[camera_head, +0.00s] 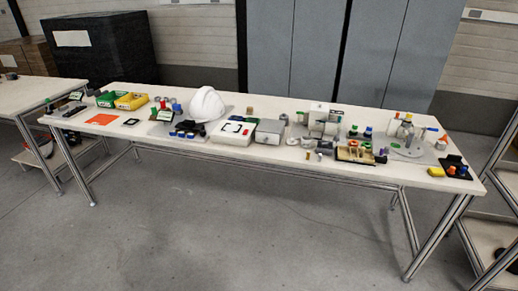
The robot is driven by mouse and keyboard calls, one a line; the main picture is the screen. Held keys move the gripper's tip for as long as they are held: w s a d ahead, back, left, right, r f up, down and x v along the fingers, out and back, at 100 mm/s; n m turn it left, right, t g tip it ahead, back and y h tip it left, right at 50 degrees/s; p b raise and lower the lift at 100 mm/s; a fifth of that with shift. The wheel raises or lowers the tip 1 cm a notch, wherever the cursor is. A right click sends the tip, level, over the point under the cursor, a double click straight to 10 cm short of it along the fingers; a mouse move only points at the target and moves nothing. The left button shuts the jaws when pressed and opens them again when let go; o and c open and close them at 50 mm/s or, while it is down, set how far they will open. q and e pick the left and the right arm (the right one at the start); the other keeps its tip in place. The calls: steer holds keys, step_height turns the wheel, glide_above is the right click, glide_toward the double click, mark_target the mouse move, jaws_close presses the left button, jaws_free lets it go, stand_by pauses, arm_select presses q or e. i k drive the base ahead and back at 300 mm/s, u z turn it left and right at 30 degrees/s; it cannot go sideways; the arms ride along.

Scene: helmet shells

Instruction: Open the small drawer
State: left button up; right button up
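No clear drawer front shows at this distance. On the long white table a small grey box (270,132) stands near the middle of the front edge. It could be the small drawer, but I cannot tell. A flat white box (226,139) with black marks on top stands just left of it. Whether either has a handle or is open is too small to see. A white helmet shell (207,104) sits behind and left of the white box. Neither of my grippers is in view.
The long table (160,143) holds green (107,98) and yellow (131,101) bins, an orange sheet (101,119), and a wooden tray (354,155). Another table (22,97) stands at left, a shelf rack (492,235) at right. The floor (230,220) in front is clear.

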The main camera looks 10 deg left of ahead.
mark_target(271, 138)
steer(key=u, duration=0.15)
steer(key=i, duration=1.15)
steer(key=z, duration=0.8)
